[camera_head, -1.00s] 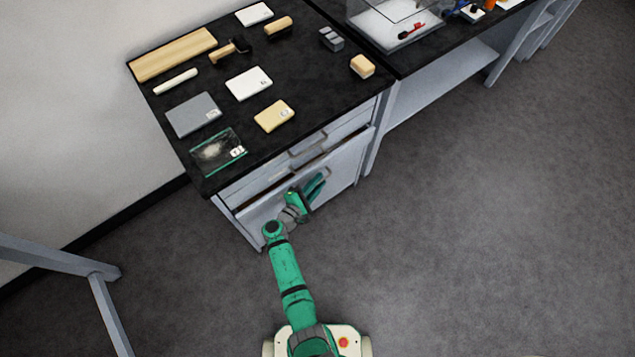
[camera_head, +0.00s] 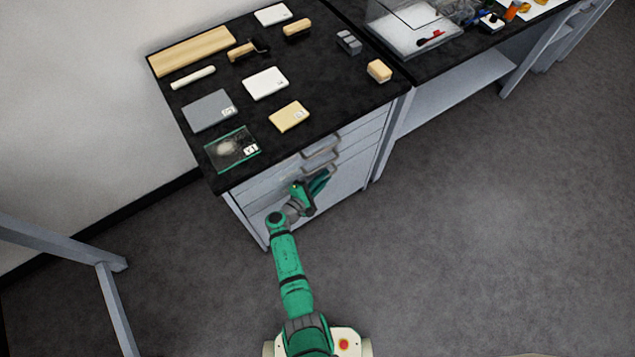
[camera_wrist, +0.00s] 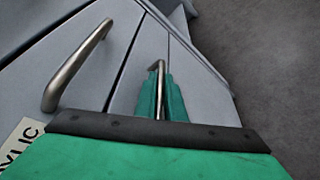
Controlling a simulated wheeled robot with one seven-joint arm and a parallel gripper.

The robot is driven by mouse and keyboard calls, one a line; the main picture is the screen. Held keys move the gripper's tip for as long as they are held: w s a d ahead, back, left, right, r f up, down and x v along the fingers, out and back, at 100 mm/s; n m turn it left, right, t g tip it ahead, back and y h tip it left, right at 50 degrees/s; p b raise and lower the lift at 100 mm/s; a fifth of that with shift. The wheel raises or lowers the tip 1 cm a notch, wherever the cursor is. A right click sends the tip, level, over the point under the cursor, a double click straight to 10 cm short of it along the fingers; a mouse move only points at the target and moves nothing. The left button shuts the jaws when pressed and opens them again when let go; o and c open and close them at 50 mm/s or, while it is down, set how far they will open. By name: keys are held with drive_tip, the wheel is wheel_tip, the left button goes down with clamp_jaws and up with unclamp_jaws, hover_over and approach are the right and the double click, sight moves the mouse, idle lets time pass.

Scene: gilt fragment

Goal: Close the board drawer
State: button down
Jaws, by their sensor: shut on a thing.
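The grey cabinet (camera_head: 355,140) has stacked drawers with metal handles in its front. My gripper (camera_head: 318,183) is at the lower drawer front in the head view. In the wrist view, my green fingers (camera_wrist: 162,98) are shut on an upright metal handle (camera_wrist: 159,72) on a grey drawer front (camera_wrist: 190,75). The drawer fronts look about flush in the head view, with no clear gap. My gripper hides part of the held drawer, and no label on it is readable.
Another drawer handle (camera_wrist: 78,65) and a label ending in "YLIC" (camera_wrist: 20,140) are at left in the wrist view. The black countertop (camera_head: 320,100) carries boards and blocks. A second bench (camera_head: 450,60) stands at right. The floor (camera_head: 480,230) at right is clear.

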drive_tip(key=shift+w+a, duration=0.15)
drive_tip(key=shift+w, duration=0.05)
drive_tip(key=c, duration=2.1)
unclamp_jaws()
drive_tip(key=shift+s+a+r, duration=0.1)
drive_tip(key=shift+s+a, duration=0.2)
drive_tip(key=shift+s, duration=0.25)
drive_tip(key=v, duration=0.9)
drive_tip(key=shift+a+r, duration=0.15)
